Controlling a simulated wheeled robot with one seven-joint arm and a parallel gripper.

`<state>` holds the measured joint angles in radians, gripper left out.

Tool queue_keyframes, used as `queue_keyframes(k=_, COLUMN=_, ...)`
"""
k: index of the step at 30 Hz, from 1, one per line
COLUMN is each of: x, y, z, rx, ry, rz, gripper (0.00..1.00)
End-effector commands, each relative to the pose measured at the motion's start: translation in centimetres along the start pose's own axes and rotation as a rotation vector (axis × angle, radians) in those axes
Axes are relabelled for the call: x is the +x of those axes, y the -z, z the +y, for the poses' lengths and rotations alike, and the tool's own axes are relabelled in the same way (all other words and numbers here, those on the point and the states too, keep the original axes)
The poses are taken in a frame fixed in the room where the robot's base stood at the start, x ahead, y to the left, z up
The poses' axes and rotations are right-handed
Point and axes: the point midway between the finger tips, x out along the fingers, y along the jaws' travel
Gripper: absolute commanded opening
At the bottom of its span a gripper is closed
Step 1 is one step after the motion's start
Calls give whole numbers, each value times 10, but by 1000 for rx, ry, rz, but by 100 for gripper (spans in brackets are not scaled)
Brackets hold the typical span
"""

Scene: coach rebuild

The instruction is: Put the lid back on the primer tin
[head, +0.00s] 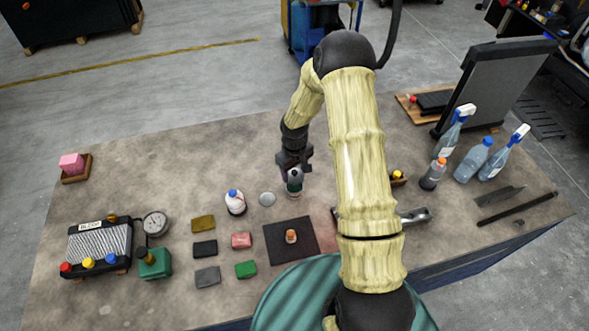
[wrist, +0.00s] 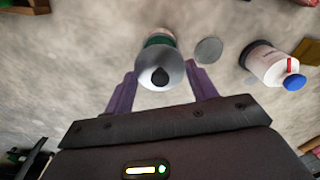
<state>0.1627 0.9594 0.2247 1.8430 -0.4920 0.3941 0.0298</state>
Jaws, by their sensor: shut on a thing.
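My gripper (wrist: 161,88) is shut on a can with a green band (wrist: 158,42), a pale grey rounded top and a dark spot on that top. The two fingers lie on either side of the top. The can also shows in the head view (head: 294,186), just below my gripper (head: 294,168). I cannot tell whether it touches the table, or whether it is the primer tin. A flat grey disc, perhaps the lid (head: 267,199), lies on the table just left of the can; in the wrist view the disc (wrist: 209,50) lies right of it.
A white bottle with a blue cap (head: 235,204) stands left of the disc. A dark mat (head: 275,246) with a small orange-capped container (head: 291,237) lies nearer. Several coloured blocks and a gauge (head: 155,224) are at left. Spray bottles (head: 450,135) stand at right. The table behind the can is clear.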

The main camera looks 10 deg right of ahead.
Motion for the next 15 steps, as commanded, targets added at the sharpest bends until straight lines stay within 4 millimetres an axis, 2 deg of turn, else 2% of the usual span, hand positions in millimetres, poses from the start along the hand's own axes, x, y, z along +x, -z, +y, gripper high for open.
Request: queue_keyframes(k=15, x=45, y=0, z=0, rx=-1, ry=0, rz=1, gripper=35)
